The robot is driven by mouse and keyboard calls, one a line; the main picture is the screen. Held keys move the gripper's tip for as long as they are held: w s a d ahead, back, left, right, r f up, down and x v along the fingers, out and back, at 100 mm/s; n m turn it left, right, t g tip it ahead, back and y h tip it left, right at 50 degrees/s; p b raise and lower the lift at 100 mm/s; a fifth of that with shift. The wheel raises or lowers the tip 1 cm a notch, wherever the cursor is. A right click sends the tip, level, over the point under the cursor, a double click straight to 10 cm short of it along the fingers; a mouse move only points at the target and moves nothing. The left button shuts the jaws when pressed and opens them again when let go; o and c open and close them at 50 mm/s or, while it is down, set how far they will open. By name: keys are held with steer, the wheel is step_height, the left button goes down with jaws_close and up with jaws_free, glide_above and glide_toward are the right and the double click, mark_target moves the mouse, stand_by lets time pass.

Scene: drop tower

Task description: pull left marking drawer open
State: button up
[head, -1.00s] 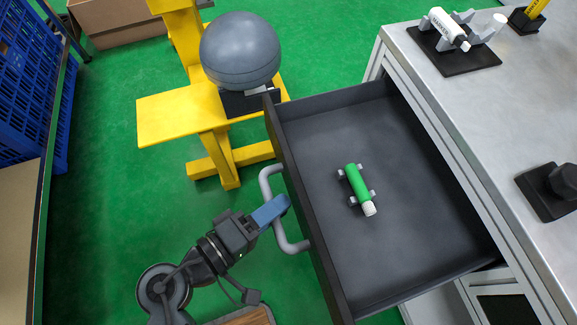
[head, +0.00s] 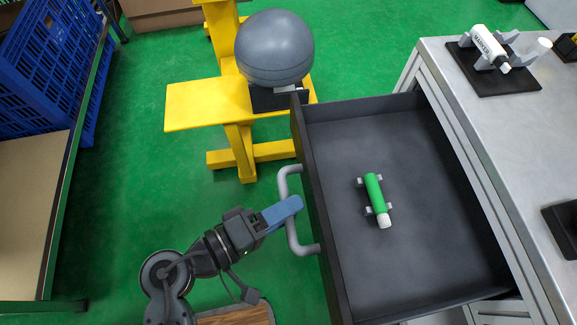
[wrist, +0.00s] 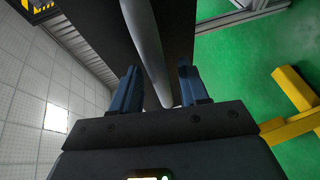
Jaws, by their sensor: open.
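The dark grey drawer (head: 322,225) stands pulled well out of the workbench. A green marker with a white cap (head: 374,192) lies on small grey holders on its floor. The light grey bar handle (head: 291,238) is on the drawer's front. My gripper (head: 292,206) is at the handle, its blue fingers reaching over it. In the wrist view the handle (wrist: 147,45) runs between the two spread fingers of my gripper (wrist: 160,90), with a gap visible on the left side. Whether the right finger touches the handle is unclear.
The metal benchtop (head: 480,120) on the right carries a white marker in a stand (head: 490,47). A yellow stand (head: 205,105) with a grey ball (head: 275,47) is behind the drawer's front corner. A blue crate (head: 50,60) is at left. Green floor is clear between.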

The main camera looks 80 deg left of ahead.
steer(key=v, duration=0.7)
steer(key=shift+p, duration=0.3)
steer(key=shift+f, duration=0.1)
